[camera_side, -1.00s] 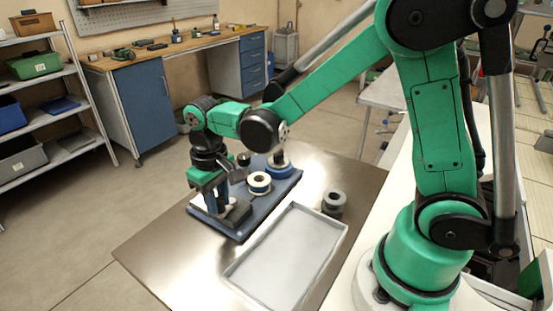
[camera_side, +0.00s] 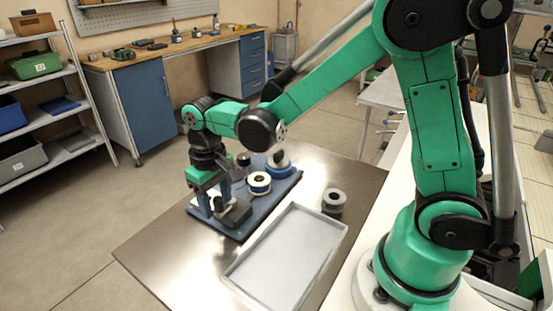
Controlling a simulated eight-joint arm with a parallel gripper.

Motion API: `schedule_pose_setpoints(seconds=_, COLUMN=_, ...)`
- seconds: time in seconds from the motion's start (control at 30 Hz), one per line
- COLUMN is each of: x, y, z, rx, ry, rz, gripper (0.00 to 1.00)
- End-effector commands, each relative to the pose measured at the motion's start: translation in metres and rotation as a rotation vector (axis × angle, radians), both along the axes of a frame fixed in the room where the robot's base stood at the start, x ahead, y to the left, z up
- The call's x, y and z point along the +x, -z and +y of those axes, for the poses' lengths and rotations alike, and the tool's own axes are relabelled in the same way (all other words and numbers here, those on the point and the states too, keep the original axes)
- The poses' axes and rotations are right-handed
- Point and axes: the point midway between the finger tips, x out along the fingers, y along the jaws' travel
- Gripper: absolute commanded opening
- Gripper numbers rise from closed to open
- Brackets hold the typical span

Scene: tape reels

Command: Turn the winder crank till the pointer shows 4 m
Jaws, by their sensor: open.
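The winder is a dark blue base plate (camera_side: 262,211) on the metal table, with reels and fittings on it. A white-and-dark reel (camera_side: 259,183) sits near its middle, and a blue reel (camera_side: 279,163) stands at its far right end. A dark grey block (camera_side: 236,213) sits at the near left end. My gripper (camera_side: 211,207) is open and points down over the near left end of the plate, beside the block. I cannot make out the crank, the pointer or its scale at this size, and my gripper covers part of that end.
An empty light grey tray (camera_side: 233,279) lies on the table (camera_side: 150,253) in front of the winder. A dark grey reel (camera_side: 333,201) stands right of the winder, behind the tray. The table's left front area is clear.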

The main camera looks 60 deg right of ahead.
Motion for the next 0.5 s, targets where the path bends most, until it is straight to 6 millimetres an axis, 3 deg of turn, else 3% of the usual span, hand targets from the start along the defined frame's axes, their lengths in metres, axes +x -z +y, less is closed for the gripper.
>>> schedule_pose_setpoints(seconds=0.5, x=0.0, y=-0.05, z=0.0, rx=0.0, ry=0.0, rz=0.0, gripper=0.53)
